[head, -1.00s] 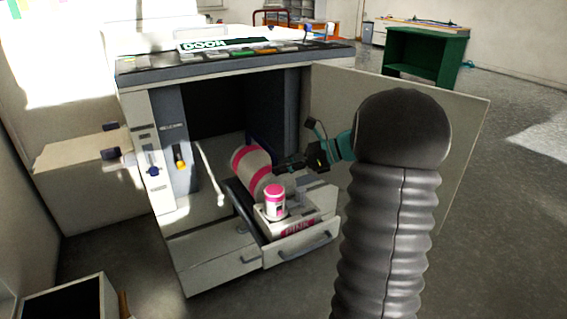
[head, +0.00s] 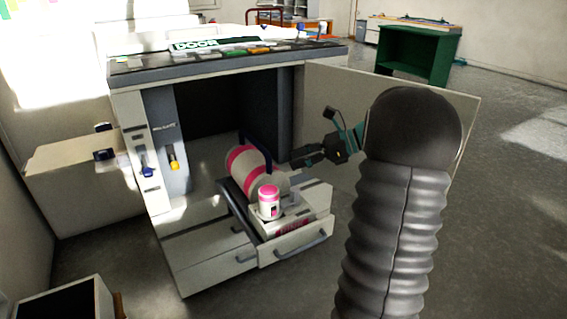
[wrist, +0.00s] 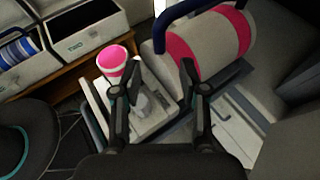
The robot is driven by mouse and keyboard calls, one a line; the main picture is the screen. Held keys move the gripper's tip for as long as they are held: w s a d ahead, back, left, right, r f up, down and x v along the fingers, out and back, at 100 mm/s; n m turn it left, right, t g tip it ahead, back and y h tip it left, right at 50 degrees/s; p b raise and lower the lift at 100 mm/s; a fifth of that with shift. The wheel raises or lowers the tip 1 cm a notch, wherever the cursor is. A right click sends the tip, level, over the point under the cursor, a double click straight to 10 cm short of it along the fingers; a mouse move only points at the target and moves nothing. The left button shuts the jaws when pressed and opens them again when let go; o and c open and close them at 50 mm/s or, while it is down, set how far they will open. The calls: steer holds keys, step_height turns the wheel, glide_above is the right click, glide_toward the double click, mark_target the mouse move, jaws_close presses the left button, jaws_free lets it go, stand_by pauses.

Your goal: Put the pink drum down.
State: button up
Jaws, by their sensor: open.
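The pink drum (head: 244,165) is a whitish cylinder with pink bands and a blue handle. It lies on its side on the pulled-out tray (head: 236,200) of the open cabinet. In the wrist view the drum (wrist: 207,45) is at the upper right, beyond my right finger. My gripper (head: 301,158) is to the right of the drum in the head view. In the wrist view my gripper (wrist: 160,72) has its two fingers spread with nothing held between them. Whether a finger touches the drum I cannot tell.
A small pink-and-white canister (head: 268,202) stands on a box in front of the drum. The open drawer (head: 292,246) is below. The cabinet door (head: 375,112) stands open behind my arm. Labelled bins (wrist: 85,40) show at upper left in the wrist view.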

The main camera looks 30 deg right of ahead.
steer(key=v, duration=0.6)
steer(key=s+a+n+g+h, duration=0.25)
steer(key=a+n, duration=0.25)
steer(key=a, duration=0.4)
steer(key=s+a+n+g+h, duration=0.2)
steer(key=s+a+n, duration=0.2)
steer(key=a, duration=0.6)
steer(key=s+a+f+n+t+h, duration=0.1)
steer(key=s+a+f+n+h, duration=0.1)
steer(key=s+n, duration=0.5)
steer(key=s+a+f+n+t+h, duration=0.2)
steer(key=s+a+n+h, duration=0.3)
steer(key=s+n, duration=0.3)
steer(key=shift+s+f, duration=0.15)
steer(key=shift+s, duration=0.1)
steer(key=shift+a, duration=0.15)
